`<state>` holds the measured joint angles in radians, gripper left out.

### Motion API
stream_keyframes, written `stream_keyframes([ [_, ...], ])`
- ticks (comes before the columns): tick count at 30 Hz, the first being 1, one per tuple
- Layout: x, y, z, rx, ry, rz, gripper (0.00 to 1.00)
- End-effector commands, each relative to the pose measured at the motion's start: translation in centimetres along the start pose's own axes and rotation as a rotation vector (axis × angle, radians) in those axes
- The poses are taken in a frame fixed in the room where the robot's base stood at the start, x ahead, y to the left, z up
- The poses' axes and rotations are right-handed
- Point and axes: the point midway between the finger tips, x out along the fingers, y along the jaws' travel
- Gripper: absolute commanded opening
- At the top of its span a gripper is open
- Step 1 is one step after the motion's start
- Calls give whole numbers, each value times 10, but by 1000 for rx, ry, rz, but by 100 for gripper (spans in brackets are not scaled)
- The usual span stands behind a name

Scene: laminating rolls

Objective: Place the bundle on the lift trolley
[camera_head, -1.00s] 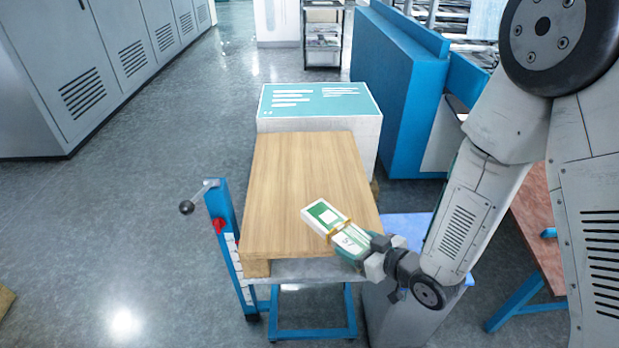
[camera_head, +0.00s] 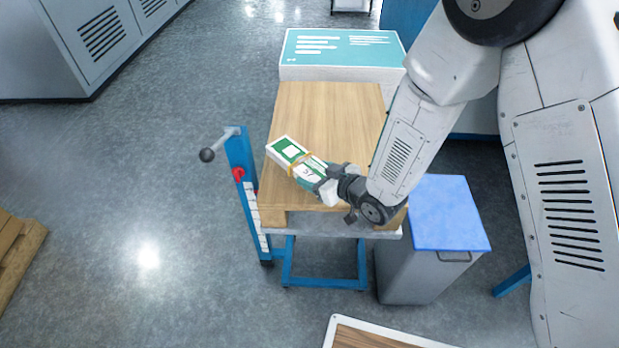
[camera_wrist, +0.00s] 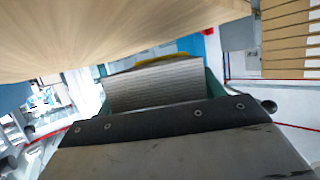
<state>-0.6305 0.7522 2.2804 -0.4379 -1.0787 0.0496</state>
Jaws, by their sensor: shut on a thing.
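The bundle (camera_head: 286,150) is a green and white stack of sheets with a tan band. My gripper (camera_head: 314,174) is shut on its near right end. In the head view it shows over the left front part of the wooden board on the lift trolley (camera_head: 335,114). The trolley has a blue frame, a grey deck edge (camera_head: 318,228) and a crank lever at left. In the wrist view the bundle's layered end (camera_wrist: 155,85) fills the middle, with the wooden surface (camera_wrist: 120,35) across the top. Whether the bundle touches the board cannot be told.
A large stack with a teal printed top (camera_head: 340,50) stands behind the trolley. A grey bin with a blue lid (camera_head: 447,213) stands at its right. The crank knob (camera_head: 207,155) sticks out at left. A wooden pallet (camera_head: 18,250) lies far left. Floor between is clear.

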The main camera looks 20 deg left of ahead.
Motion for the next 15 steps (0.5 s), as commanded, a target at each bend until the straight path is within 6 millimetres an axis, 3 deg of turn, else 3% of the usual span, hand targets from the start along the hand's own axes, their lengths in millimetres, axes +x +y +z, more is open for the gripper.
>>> stream_keyframes([
  [3, 8, 2, -3, 2, 3, 6, 35],
  [10, 20, 3, 30, 4, 0, 8, 35],
  [15, 20, 3, 30, 3, 2, 8, 35],
])
